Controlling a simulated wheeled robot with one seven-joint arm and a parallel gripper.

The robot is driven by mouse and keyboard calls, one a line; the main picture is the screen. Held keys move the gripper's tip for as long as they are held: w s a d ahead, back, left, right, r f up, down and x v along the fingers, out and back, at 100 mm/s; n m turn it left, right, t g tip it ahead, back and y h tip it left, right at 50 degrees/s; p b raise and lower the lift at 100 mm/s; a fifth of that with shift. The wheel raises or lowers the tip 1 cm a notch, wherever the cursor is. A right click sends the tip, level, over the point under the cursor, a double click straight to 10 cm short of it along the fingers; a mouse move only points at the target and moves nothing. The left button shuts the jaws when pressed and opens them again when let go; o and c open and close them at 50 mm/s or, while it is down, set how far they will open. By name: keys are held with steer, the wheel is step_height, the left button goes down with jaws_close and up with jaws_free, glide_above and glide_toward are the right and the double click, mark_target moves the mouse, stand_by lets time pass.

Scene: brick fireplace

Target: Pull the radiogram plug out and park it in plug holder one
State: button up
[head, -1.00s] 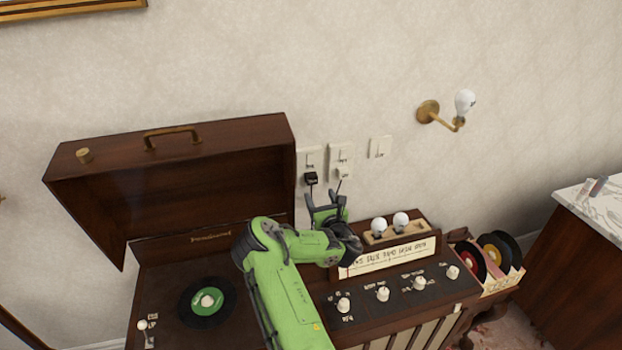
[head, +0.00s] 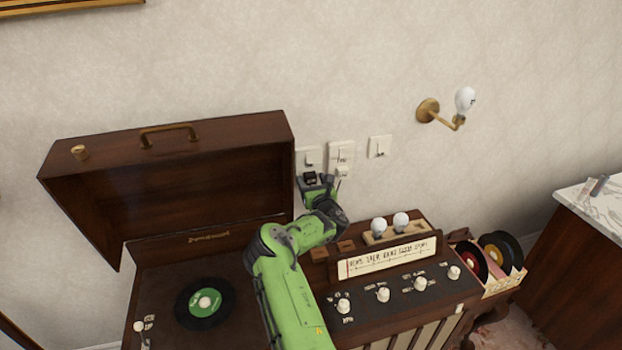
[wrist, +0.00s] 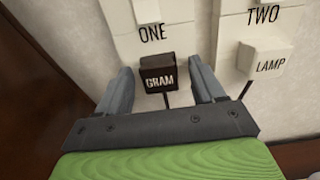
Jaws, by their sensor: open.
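The black radiogram plug (wrist: 158,76), labelled GRAM, sits in the wall socket marked ONE (wrist: 125,20). It also shows in the head view (head: 309,177). My gripper (wrist: 160,73) is open, with one finger on each side of the plug and visible gaps between. In the head view my gripper (head: 318,183) is up at the wall sockets. A dark cord runs down from the plug between the fingers. Two small brown wooden blocks with recesses (head: 319,255) (head: 346,246) stand on the radiogram; I cannot read which is plug holder one.
A white LAMP plug (wrist: 264,60) sits close right in socket TWO (wrist: 275,20). The raised radiogram lid (head: 170,185) stands left of the gripper. Two bulbs (head: 390,222) sit in a holder, and a wall lamp (head: 445,112) is at the right.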

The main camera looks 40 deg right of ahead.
steer(key=shift+c, duration=0.5)
stand_by(0.4)
jaws_close()
steer(key=shift+p+v, duration=0.4)
steer(key=shift+v, duration=2.6)
